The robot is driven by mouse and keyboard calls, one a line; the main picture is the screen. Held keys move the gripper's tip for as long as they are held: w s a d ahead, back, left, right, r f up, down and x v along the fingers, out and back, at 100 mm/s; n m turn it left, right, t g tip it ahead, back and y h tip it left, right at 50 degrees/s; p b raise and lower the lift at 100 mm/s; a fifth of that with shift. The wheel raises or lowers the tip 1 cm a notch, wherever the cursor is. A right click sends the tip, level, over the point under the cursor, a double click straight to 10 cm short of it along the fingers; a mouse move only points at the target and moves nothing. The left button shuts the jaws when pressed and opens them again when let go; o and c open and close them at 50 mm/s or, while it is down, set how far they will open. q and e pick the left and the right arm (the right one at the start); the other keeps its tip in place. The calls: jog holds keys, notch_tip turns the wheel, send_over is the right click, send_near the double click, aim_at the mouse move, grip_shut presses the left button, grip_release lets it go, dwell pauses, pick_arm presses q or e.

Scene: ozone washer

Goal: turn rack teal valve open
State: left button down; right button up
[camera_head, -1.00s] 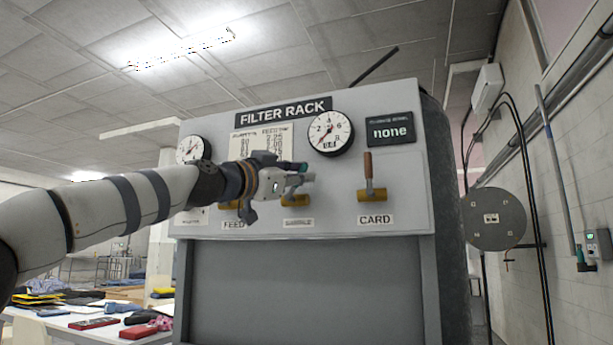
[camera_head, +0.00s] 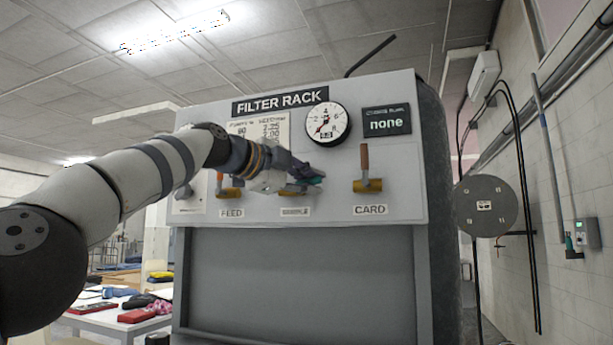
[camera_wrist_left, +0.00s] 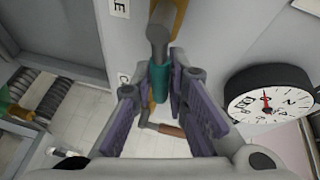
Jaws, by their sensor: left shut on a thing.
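The teal valve handle (camera_head: 315,180) is on the filter rack panel, above the middle label between FEED and CARD. It points to the right and looks about sideways in the head view. In the left wrist view its teal grip (camera_wrist_left: 159,82) sits on a grey stem that joins a brass body (camera_wrist_left: 172,14). My left gripper (camera_head: 290,180) is at this valve and covers much of it. In the left wrist view the purple-padded fingers of this gripper (camera_wrist_left: 163,98) lie either side of the teal grip, shut on it. My right gripper is in no view.
The CARD valve (camera_head: 365,170) stands to the right with its brown handle up. The FEED valve (camera_head: 229,190) is to the left, partly behind my arm. A round gauge (camera_head: 327,123) and a screen reading "none" (camera_head: 386,121) are above. A cluttered table (camera_head: 110,318) stands at lower left.

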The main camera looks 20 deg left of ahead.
pick_arm(q)
jog(key=shift+f+m, duration=0.4)
jog(key=shift+m, duration=0.3)
jog(key=shift+f+g+y, duration=0.1)
jog(key=shift+g+y, duration=0.2)
jog(key=c, duration=1.6)
grip_release()
jog(key=shift+o, duration=0.2)
jog(key=shift+s+a+r, duration=0.2)
jog(key=shift+s+r, duration=0.05)
jog(key=v, duration=1.1)
jog(key=shift+s, duration=0.2)
